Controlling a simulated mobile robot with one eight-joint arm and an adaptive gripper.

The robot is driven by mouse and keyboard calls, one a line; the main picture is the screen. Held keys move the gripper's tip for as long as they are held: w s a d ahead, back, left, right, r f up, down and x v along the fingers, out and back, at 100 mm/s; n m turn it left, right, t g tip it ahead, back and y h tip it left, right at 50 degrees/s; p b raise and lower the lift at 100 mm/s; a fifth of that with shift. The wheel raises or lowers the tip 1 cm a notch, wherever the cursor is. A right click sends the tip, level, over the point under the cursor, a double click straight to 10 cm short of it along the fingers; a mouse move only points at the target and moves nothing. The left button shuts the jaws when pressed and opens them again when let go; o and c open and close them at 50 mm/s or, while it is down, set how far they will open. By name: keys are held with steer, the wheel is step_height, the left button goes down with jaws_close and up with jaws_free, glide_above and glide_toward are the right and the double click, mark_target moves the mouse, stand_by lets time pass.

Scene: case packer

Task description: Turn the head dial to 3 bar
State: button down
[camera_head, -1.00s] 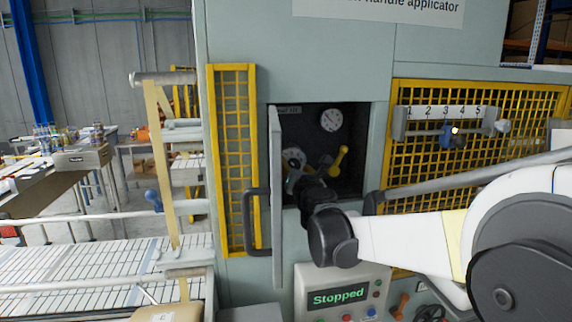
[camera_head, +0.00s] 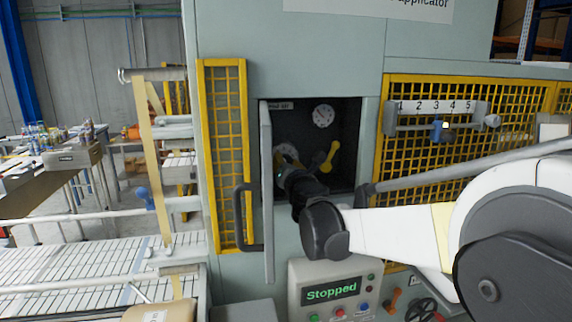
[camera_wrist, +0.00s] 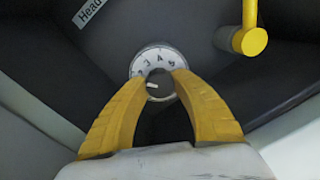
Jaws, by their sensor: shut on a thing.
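The head dial (camera_wrist: 157,58) is a round white scale with black numbers and a dark knob (camera_wrist: 160,88) in its middle. It is on the back wall of an open cabinet; in the head view the dial (camera_head: 287,151) is partly hidden by my gripper. A white mark on the knob points left in the wrist view, below the numbers I can read, of which 3, 4 and 5 are clearest. My gripper (camera_wrist: 160,80) has its yellow fingers on both sides of the knob and is shut on it. It also shows in the head view (camera_head: 281,168).
A pressure gauge (camera_head: 323,116) and a yellow lever (camera_head: 329,157) are right of the dial. The open cabinet door (camera_head: 267,200) stands just left of my wrist. A grey rail (camera_head: 470,172) runs to the right. The panel screen (camera_head: 331,291) below reads "Stopped".

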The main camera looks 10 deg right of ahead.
steer(key=m+b, duration=0.1)
steer(key=m, duration=0.1)
steer(key=shift+m, duration=0.4)
steer(key=shift+m+b, duration=0.8)
steer(key=shift+m, duration=1.1)
steer(key=c, duration=1)
jaws_free()
steer(key=shift+s, duration=0.1)
steer(key=s, duration=1.1)
steer(key=shift+s+a+r, duration=0.2)
steer(key=shift+s+a, duration=0.05)
steer(key=shift+s, duration=0.15)
